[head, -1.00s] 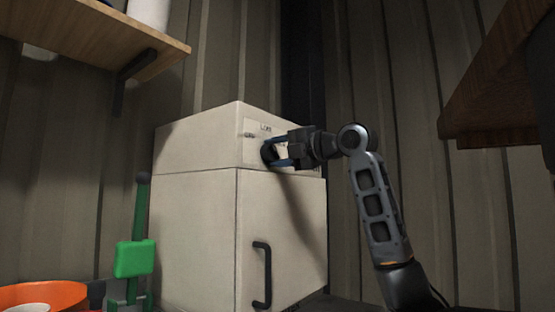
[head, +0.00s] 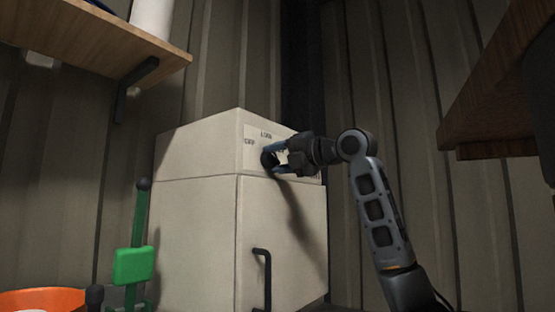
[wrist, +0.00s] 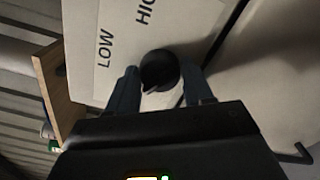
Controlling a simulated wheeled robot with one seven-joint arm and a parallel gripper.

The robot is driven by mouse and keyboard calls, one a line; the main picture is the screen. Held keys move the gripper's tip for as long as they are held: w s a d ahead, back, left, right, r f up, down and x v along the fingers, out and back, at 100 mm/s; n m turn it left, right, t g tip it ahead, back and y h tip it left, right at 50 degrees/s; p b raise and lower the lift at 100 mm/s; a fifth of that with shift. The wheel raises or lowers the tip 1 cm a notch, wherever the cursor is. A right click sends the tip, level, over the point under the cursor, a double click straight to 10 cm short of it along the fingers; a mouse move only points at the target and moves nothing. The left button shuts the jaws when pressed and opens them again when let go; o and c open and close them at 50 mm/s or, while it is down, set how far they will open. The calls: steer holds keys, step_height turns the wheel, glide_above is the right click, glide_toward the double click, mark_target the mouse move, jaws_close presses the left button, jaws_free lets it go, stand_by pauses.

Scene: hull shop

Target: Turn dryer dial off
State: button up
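The dryer (head: 195,235) is a pale, boxy cabinet with a dark door handle (head: 262,275). Its black round dial (head: 268,159) is on the upper front, beside a label plate. LOW is above the dial and OFF to its upper left in the head view. In the wrist view the dial (wrist: 160,70) sits between my two blue fingers, which appear to touch its sides. Its pointer edge faces lower left there, with LOW and HIGH beside it; OFF is out of sight. My gripper (head: 274,160) appears shut on the dial.
A wooden shelf (head: 110,45) hangs at upper left, and a wooden edge (head: 490,110) juts in at upper right. A green upright object (head: 134,265) and an orange bowl (head: 40,300) stand at lower left. A ribbed wall is behind the dryer.

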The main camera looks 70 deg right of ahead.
steer(key=o, duration=0.4)
steer(key=shift+s, duration=0.1)
steer(key=v, duration=0.7)
steer(key=shift+s, duration=0.3)
steer(key=shift+a, duration=0.1)
